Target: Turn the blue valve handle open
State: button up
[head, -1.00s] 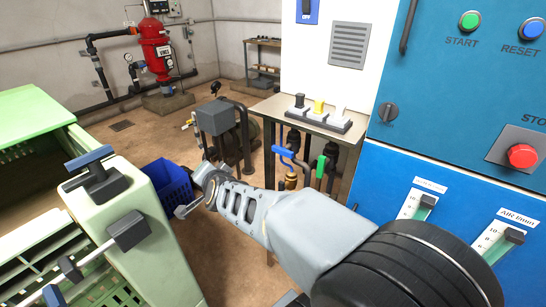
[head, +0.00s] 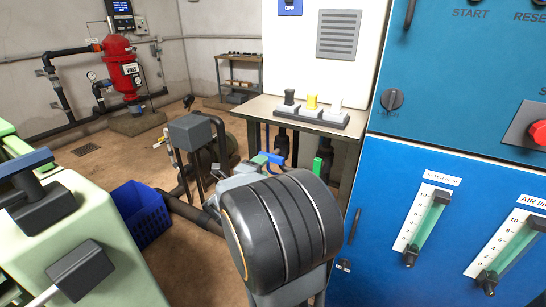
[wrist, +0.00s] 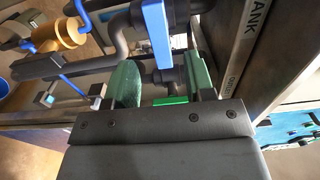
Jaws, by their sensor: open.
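In the wrist view, a flat blue handle (wrist: 157,33) rises from a dark pipe fitting, ahead of my gripper (wrist: 163,78). The gripper's two green-padded fingers stand apart, with no handle clamped between them. A bright green piece (wrist: 170,100) shows low between the fingers. In the head view, a blue handle (head: 273,158) shows just beyond my wrist, which hides most of the gripper and the pipework below. Whether a finger touches the handle cannot be told.
A green handle (head: 318,165) stands right of the blue one, under a small table (head: 262,111) beside the blue cabinet (head: 378,230). In the wrist view, a brass fitting (wrist: 62,35) with thin blue parts is at left. A blue crate (head: 142,212) sits on the floor.

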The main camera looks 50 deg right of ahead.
aim_at(274, 155)
jog(key=x, duration=0.8)
jog(key=shift+c, duration=0.5)
grip_shut()
